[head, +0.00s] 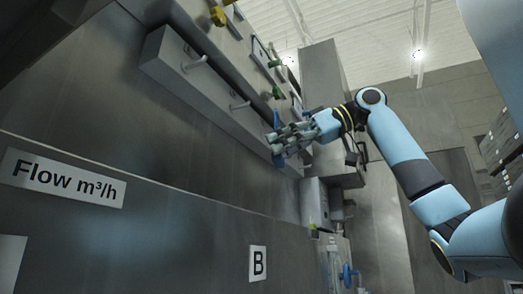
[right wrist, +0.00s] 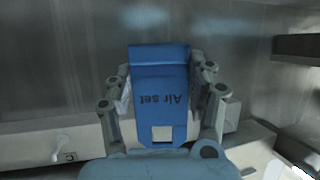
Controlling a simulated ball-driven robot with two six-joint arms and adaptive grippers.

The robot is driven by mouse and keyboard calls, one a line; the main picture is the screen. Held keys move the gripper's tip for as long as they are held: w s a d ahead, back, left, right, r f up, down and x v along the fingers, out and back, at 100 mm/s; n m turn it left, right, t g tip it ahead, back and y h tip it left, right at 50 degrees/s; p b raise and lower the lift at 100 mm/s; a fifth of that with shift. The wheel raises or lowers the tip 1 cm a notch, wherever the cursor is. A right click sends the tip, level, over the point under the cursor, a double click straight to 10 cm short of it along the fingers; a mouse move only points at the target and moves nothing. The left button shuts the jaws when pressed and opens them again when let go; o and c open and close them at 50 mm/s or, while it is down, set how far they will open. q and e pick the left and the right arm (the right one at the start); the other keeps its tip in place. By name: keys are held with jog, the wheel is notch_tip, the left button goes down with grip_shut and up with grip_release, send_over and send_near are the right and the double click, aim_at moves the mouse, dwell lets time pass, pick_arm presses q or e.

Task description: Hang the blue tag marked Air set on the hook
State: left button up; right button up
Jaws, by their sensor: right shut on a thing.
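The blue tag (right wrist: 160,75) is held between the fingers of my right gripper (right wrist: 160,90) in the right wrist view. Its "Air set" lettering reads upside down there, with a pale square cut-out or patch below the words. In the head view my right gripper (head: 277,140) is beside the far end of a grey rail, with blue parts of the tag (head: 278,160) showing around the fingers. Hooks stick out from the rail, one nearer (head: 195,63) and one farther (head: 240,104). The right wrist view shows a hook (right wrist: 62,147) beside a "C" label. My left gripper is not in view.
The long grey rail (head: 165,60) juts from the steel wall. Above it are a yellow valve handle (head: 218,16) and green handles (head: 275,63). A dark ledge (right wrist: 297,45) is at right in the wrist view.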

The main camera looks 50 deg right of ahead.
jog(key=shift+w+a+r+p, duration=0.1)
jog(key=shift+w+p, duration=0.3)
jog(key=shift+w, duration=0.05)
jog(key=shift+w+a, duration=0.1)
jog(key=shift+w, duration=0.2)
jog(key=shift+w+a+p, duration=0.1)
jog(key=shift+w+p, duration=0.2)
pick_arm(q)
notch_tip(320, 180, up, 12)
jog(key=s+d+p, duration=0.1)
jog(key=p, duration=1)
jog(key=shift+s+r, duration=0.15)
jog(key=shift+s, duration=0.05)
pick_arm(e)
jog(key=w+a+r, duration=0.2)
jog(key=w+r, duration=0.4)
jog(key=w, duration=0.2)
jog(key=shift+a, duration=0.15)
